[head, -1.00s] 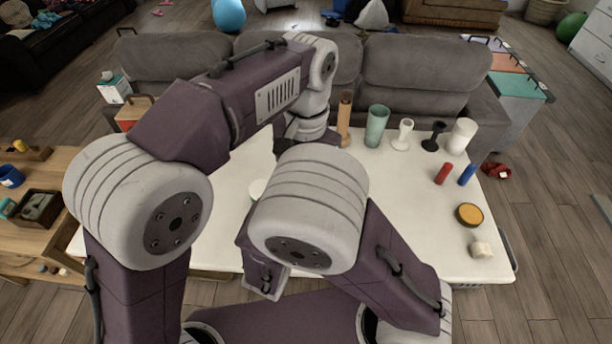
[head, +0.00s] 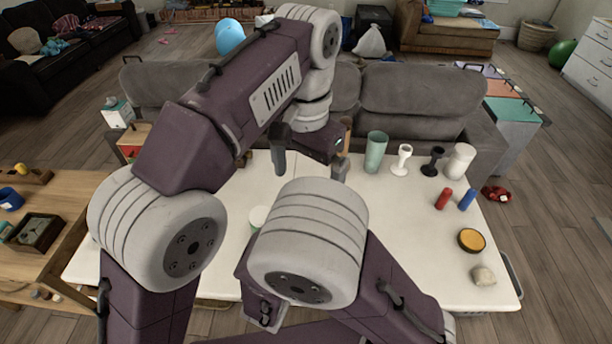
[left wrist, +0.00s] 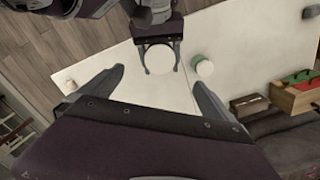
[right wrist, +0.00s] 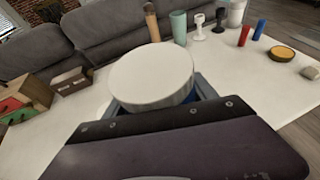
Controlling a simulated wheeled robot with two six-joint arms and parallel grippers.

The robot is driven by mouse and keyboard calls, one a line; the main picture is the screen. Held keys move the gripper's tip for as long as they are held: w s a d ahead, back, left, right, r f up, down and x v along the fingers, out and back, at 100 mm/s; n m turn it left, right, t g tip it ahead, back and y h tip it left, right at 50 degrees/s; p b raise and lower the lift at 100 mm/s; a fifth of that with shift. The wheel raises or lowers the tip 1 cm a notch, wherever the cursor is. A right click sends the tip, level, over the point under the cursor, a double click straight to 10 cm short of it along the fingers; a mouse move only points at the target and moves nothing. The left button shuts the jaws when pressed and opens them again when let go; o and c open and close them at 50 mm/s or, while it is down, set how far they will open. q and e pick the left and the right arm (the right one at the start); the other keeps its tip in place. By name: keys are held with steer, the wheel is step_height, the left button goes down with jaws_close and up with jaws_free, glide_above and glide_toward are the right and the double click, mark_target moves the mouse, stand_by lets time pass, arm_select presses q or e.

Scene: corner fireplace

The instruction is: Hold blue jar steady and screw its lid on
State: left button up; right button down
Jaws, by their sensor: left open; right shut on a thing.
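The blue jar (right wrist: 190,99) shows as a strip of blue under a wide white lid (right wrist: 152,74) in the right wrist view. The lid sits over the jar's top; I cannot tell how tight it is. My right gripper (right wrist: 158,102) is shut around the jar below the lid. In the left wrist view the white lid (left wrist: 159,59) lies between the right gripper's fingers. My left gripper (left wrist: 158,78) is open and empty, apart from the lid, with its fingers pointing toward it. In the head view the left gripper (head: 309,165) is above the table, and my right arm hides the jar.
A small green-and-white container (left wrist: 204,68) stands on the white table (head: 400,240) near the jar. A green cup (head: 376,152), white goblet (head: 402,158), dark goblet (head: 432,162) and white cylinder (head: 459,162) line the far edge.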

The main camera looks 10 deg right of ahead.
stand_by(0.3)
steer(key=shift+d, duration=0.1)
arm_select(q)
steer(key=w+a+f+n, duration=0.2)
steer(key=a+f+n, duration=0.1)
steer(key=a+f, duration=0.35)
steer(key=w+a+f+n, duration=0.2)
steer(key=w+a+f, duration=0.1)
steer(key=a+f, duration=0.35)
arm_select(e)
steer(key=shift+w, duration=0.1)
arm_select(q)
steer(key=s+a+f+n+t, duration=0.1)
steer(key=s+a+f+n, duration=0.3)
steer(key=s+a+f, duration=0.6)
steer(key=shift+s+a+f+n, duration=0.3)
steer(key=shift+a+f, duration=0.35)
steer(key=shift+a, duration=0.4)
